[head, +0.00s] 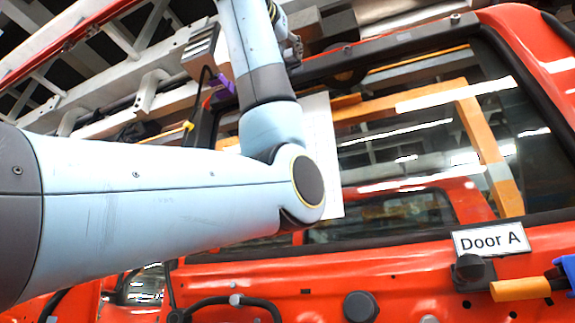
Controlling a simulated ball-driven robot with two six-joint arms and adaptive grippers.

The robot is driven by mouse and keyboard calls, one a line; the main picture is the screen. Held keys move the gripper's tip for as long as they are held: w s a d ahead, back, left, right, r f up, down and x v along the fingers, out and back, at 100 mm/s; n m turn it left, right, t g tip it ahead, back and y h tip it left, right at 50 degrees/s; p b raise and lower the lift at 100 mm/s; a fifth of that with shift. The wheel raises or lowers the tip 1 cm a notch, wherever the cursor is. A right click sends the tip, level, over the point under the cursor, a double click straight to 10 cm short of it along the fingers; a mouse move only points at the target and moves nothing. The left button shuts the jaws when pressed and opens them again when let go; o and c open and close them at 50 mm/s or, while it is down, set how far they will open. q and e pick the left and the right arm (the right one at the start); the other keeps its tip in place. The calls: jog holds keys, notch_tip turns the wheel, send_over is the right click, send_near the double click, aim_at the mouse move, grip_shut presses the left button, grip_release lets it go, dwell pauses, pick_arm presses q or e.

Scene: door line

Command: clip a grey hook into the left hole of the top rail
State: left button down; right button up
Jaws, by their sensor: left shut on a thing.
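The top rail (400,42) is the dark bar along the upper edge of the red door's window frame. Small round spots show on it, one left of its middle and one near its right end. I cannot tell whether they are holes. My left arm crosses the left half and bends upward. A small part of my left gripper (291,44) shows beside the forearm, near the rail's left end. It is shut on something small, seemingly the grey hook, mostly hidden. Whether it touches the rail is unclear. My right gripper is out of view.
The red door carries a "Door A" sign (490,240) below the window (400,150). Dark round knobs and an orange-handled tool (520,289) are at the lower right. A white panel (322,150) stands behind my elbow. Racks and beams fill the upper left.

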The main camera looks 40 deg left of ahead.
pick_arm(q)
jog(key=shift+w+a+r, duration=0.1)
jog(key=shift+w+a, duration=0.05)
jog(key=shift+w, duration=0.65)
dwell(1.3)
jog(key=shift+w, duration=0.1)
dwell(2.1)
dwell(0.5)
jog(key=shift+s+f+b, duration=0.25)
jog(key=shift+s+b, duration=0.05)
jog(key=shift+b, duration=0.1)
jog(key=shift+s+r, duration=0.1)
dwell(0.5)
jog(key=shift+n+y, duration=0.8)
jog(key=shift+n, duration=0.2)
